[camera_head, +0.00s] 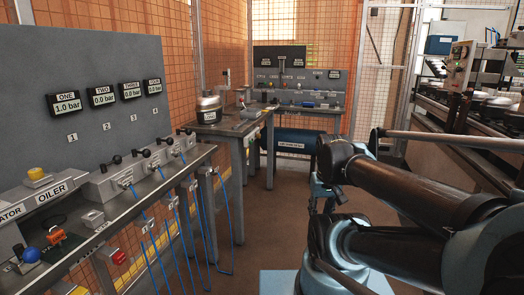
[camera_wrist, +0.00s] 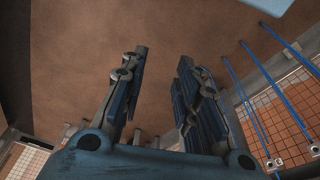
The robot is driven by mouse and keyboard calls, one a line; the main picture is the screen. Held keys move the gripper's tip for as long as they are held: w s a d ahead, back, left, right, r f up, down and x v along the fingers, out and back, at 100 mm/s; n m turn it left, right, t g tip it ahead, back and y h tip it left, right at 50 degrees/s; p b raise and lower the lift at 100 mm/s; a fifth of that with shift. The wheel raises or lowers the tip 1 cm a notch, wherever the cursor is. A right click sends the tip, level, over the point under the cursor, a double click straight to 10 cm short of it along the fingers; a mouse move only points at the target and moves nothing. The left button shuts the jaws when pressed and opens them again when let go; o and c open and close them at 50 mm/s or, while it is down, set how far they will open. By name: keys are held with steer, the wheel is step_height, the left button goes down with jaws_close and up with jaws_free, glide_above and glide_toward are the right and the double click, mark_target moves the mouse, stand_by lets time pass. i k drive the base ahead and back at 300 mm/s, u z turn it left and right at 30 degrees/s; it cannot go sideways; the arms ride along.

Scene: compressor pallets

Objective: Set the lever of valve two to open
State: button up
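A row of valves with black-knobbed levers runs along the bench at left in the head view. The lever of valve two (camera_head: 145,153) appears to be the second from the near end; its exact setting is too small to tell. The nearest lever (camera_head: 115,160) stands beside it. Gauge TWO (camera_head: 103,97) on the grey panel reads 0.0 bar, and gauge ONE (camera_head: 66,103) reads 1.0 bar. My gripper (camera_wrist: 162,56) is open and empty in the wrist view, with brown floor beyond its fingers. No valve lever shows in that view.
Blue hoses (camera_head: 152,245) hang under the valve bench and also show at right in the wrist view (camera_wrist: 276,85). A side table (camera_head: 236,131) with a metal pot stands beyond the bench. My arm fills the right foreground. Floor between bench and arm is partly clear.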

mark_target(146, 153)
steer(key=u, duration=1.8)
